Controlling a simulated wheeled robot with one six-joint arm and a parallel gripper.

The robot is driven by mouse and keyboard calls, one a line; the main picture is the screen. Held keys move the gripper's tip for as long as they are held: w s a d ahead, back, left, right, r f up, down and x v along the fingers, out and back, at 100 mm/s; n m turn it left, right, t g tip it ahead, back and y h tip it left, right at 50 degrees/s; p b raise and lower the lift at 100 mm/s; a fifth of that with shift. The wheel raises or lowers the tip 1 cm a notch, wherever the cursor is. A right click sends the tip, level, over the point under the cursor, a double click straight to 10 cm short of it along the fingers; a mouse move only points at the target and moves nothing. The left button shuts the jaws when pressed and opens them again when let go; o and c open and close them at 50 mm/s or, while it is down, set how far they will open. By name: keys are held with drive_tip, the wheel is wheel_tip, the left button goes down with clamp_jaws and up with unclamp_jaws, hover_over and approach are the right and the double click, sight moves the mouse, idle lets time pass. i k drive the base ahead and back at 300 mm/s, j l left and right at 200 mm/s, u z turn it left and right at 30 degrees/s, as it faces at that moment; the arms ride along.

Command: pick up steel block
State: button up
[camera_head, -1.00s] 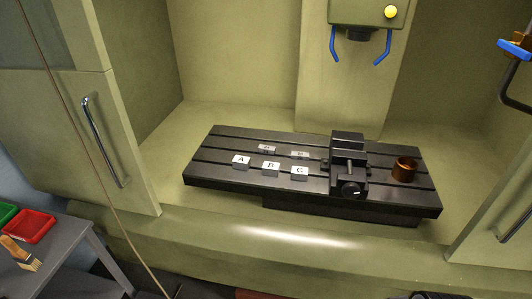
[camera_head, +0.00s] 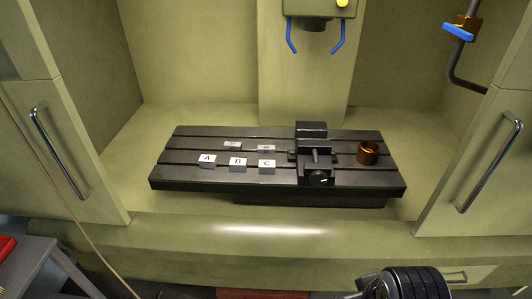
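Several small grey blocks with white top labels stand on the black slotted machine table (camera_head: 185,182). In the front row are block A (camera_head: 207,162), a block whose letter looks like B or D (camera_head: 238,165), and block C (camera_head: 267,167). Two more blocks lie behind, a left one (camera_head: 232,146) and a right one (camera_head: 266,149), their labels too small to read. I cannot tell which block is the steel one. A black part of my arm shows at the bottom right edge. My gripper's fingers are not in view.
A black vise (camera_head: 316,160) stands right of the blocks, with a copper-coloured cup (camera_head: 368,152) beyond it. The machine head (camera_head: 318,10) with blue hooks hangs above. Side doors with handles (camera_head: 57,150) flank the opening. A grey side table (camera_head: 30,268) is at lower left.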

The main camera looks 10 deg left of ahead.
sight(262, 149)
drive_tip(key=i+u, duration=0.3)
drive_tip(key=i, duration=0.55)
